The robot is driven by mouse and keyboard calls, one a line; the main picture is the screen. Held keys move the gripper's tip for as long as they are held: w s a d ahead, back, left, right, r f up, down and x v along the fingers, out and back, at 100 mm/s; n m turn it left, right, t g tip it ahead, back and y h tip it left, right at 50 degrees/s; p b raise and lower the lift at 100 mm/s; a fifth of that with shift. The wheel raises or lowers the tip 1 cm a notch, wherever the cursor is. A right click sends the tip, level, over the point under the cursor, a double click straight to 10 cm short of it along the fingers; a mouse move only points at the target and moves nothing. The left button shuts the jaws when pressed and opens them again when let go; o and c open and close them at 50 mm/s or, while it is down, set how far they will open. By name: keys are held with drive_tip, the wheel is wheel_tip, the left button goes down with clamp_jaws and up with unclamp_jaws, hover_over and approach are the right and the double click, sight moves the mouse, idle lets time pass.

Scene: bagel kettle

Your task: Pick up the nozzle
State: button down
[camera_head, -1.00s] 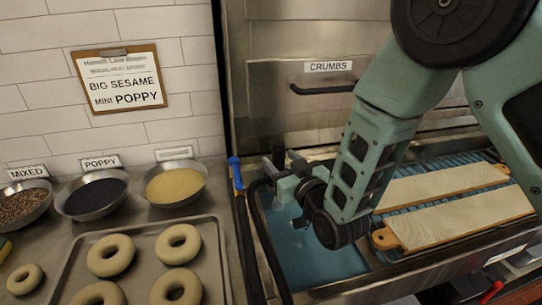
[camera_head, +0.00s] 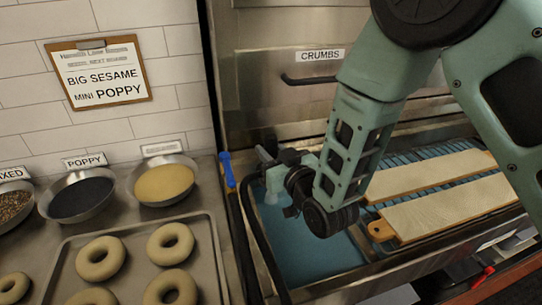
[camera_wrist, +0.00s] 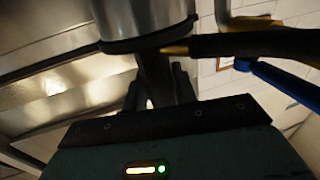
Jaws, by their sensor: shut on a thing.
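The nozzle (camera_wrist: 145,22) shows in the wrist view as a grey metal cylinder with a dark rim, above a black stem. My gripper (camera_wrist: 158,88) is shut with its dark fingers around the black stem. In the head view my gripper (camera_head: 282,170) is over the left end of the blue-floored basin, and a pale grey-green part of the nozzle (camera_head: 275,179) shows beside it. My wrist hides much of the grip there.
A black hose (camera_head: 262,235) and a blue-handled tool (camera_head: 228,172) run along the basin's left edge. Long boards (camera_head: 450,205) lie to the right. A bagel tray (camera_head: 212,245) and topping bowls (camera_head: 163,182) stand left. A drawer marked CRUMBS (camera_head: 300,100) is behind.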

wheel_tip(320, 180, up, 9)
drive_tip(key=shift+r+b, duration=0.15)
drive_tip(key=shift+b, duration=0.45)
drive_tip(key=shift+r+p, duration=0.5)
drive_tip(key=shift+r, duration=0.9)
drive_tip(key=shift+w+f, duration=0.1)
